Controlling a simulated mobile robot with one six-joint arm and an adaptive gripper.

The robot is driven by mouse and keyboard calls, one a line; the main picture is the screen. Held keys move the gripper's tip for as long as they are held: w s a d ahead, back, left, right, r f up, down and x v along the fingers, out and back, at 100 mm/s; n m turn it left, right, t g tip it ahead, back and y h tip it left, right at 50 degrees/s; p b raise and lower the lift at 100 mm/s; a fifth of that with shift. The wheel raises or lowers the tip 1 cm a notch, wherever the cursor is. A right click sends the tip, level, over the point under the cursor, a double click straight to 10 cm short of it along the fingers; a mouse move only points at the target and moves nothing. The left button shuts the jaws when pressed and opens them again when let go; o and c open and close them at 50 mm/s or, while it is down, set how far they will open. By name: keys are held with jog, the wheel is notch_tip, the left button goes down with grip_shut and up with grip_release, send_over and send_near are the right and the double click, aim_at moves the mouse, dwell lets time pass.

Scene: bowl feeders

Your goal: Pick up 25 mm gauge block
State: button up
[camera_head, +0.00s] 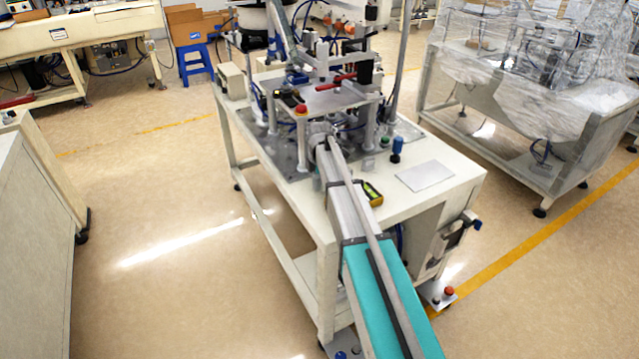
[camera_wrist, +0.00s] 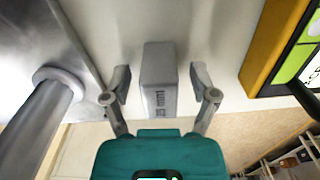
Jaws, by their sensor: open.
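The gauge block (camera_wrist: 159,80) is a plain grey rectangular block with dark markings on its near end. In the wrist view it is at the centre, on a pale surface. My gripper (camera_wrist: 159,80) is open, with one finger on each side of the block. A gap shows between each finger and the block. The teal gripper body fills the bottom of the wrist view. I cannot make out my gripper in the head view, and I cannot clearly identify the block there.
In the wrist view, a metal post (camera_wrist: 38,115) on a metal plate stands left, and a yellow-edged device (camera_wrist: 275,45) lies right. In the head view, a white machine table (camera_head: 440,165) carries a fixture and a yellow-black device (camera_head: 373,194). A teal-topped beam (camera_head: 375,300) runs toward me.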

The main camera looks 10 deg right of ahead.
grip_shut()
dwell(0.4)
jog(key=shift+r, duration=0.1)
notch_tip(320, 180, up, 3)
jog(key=p, duration=0.3)
jog(key=shift+f, duration=0.2)
jog(key=s+d+r+p, duration=0.2)
jog(key=s+r+p, duration=0.8)
jog(key=s, duration=0.3)
jog(key=shift+s+d, duration=0.2)
jog(key=shift+s, duration=0.2)
jog(key=shift+r, duration=0.1)
